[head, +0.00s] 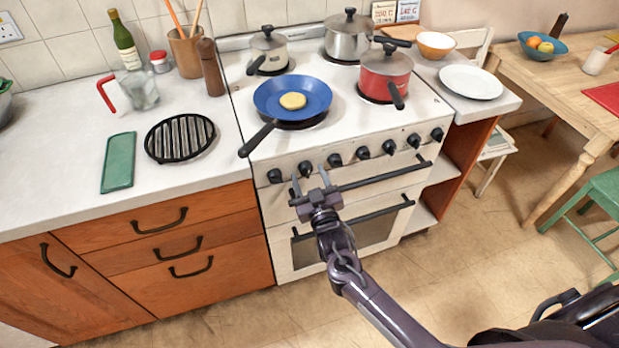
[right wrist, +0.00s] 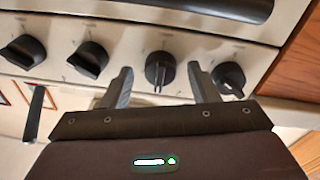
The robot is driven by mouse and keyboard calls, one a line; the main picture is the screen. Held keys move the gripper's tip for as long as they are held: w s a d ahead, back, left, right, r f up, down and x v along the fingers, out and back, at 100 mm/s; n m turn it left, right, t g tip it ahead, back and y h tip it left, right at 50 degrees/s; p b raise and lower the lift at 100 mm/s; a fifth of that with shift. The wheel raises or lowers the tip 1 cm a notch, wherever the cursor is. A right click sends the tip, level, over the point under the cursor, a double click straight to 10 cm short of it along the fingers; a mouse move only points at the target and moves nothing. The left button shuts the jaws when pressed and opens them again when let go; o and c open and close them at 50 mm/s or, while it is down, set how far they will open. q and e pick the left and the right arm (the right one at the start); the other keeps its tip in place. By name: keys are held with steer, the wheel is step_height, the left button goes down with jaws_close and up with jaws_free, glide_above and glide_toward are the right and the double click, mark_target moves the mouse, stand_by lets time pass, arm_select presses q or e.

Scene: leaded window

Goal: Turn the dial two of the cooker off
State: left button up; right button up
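The cooker (head: 350,130) is white, with a row of several black dials along its front panel. The second dial from the left (head: 305,168) lies between the fingertips of my right gripper (head: 311,178). In the right wrist view the same dial (right wrist: 160,70) sits between the two spread fingers (right wrist: 160,82), with a gap on each side. Its grip bar looks nearly upright there. I cannot tell how far the fingertips reach over it. The leftmost dial (head: 274,175) is just left of the gripper; it is at the right in the wrist view (right wrist: 228,78). My left gripper is not in view.
The oven handle (head: 385,175) runs just below the dials. A blue frying pan (head: 272,92) holds a round yellow item, and its handle (head: 257,140) juts over the cooker's front edge. A red pot (head: 386,72) stands at the right. Wooden drawers (head: 170,240) adjoin the left side.

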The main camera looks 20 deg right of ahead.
steer(key=s, duration=0.7)
steer(key=shift+s+f+b, duration=0.35)
steer(key=shift+s+b, duration=0.05)
steer(key=shift+b, duration=0.05)
steer(key=s+d+f+g, duration=0.1)
steer(key=s+f+g, duration=0.3)
steer(key=f, duration=0.6)
steer(key=s+d+f+g, duration=0.15)
steer(key=s+f, duration=0.35)
steer(key=f, duration=0.5)
steer(key=s+f+g, duration=0.4)
steer(key=s+f, duration=0.1)
steer(key=f, duration=0.6)
steer(key=s+d+f+g, duration=0.1)
steer(key=s+f+g, duration=0.3)
steer(key=s, duration=0.9)
steer(key=s+d+f+g, duration=0.2)
steer(key=s+f+g, duration=0.2)
steer(key=s+f, duration=0.6)
steer(key=s, duration=0.4)
steer(key=shift+s+f, duration=0.2)
steer(key=shift+s, duration=0.1)
steer(key=shift+g, duration=0.25)
